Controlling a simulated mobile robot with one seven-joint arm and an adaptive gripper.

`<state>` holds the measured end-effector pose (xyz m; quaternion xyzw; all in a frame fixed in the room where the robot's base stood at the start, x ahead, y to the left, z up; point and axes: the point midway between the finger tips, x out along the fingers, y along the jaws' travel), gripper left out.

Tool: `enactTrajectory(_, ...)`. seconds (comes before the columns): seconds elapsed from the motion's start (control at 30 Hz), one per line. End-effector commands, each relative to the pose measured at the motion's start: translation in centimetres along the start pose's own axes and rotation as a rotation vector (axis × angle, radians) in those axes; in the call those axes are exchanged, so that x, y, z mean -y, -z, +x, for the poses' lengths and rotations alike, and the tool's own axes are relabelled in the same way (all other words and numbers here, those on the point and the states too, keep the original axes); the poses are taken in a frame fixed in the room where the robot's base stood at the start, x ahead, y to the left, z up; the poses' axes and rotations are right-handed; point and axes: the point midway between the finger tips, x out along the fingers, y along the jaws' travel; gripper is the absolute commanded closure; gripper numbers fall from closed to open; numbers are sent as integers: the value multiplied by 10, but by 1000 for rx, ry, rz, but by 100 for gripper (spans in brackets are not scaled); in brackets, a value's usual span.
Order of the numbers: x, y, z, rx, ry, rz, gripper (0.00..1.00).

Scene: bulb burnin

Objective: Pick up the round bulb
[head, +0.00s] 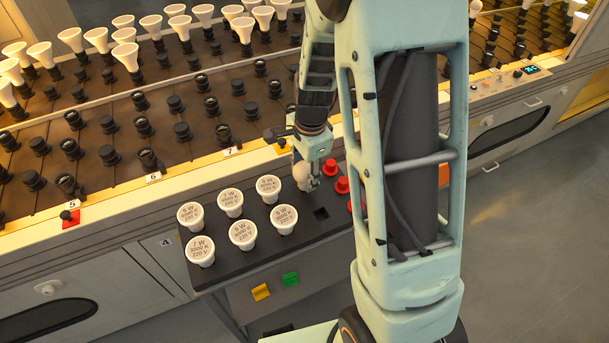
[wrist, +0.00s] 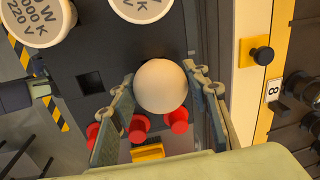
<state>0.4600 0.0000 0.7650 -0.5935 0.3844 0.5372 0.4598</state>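The round bulb (wrist: 160,87) is a plain pale globe between the two fingers of my gripper (wrist: 160,72) in the wrist view. In the head view the bulb (head: 301,174) shows partly, at the back of the dark tray (head: 245,275), with my gripper (head: 305,165) pointing down around it. One finger is on each side of the globe, very close to it. I cannot tell whether they press on it or leave a thin gap. The bulb's base is hidden, so whether it sits in a socket cannot be seen.
Several white labelled bulbs (head: 200,250) stand in the tray left of my gripper. An empty square socket (head: 320,212) is in front of the bulb. Red knobs (head: 342,185) stand close on the right. A long rack (head: 130,175) with many sockets runs behind.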

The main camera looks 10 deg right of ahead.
Motion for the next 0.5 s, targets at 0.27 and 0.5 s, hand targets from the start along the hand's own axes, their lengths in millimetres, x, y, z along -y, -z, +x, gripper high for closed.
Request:
enactTrajectory(0.27,0,0,0,0,0,0,82)
enactTrajectory(0.5,0,0,-2,0,0,0,82)
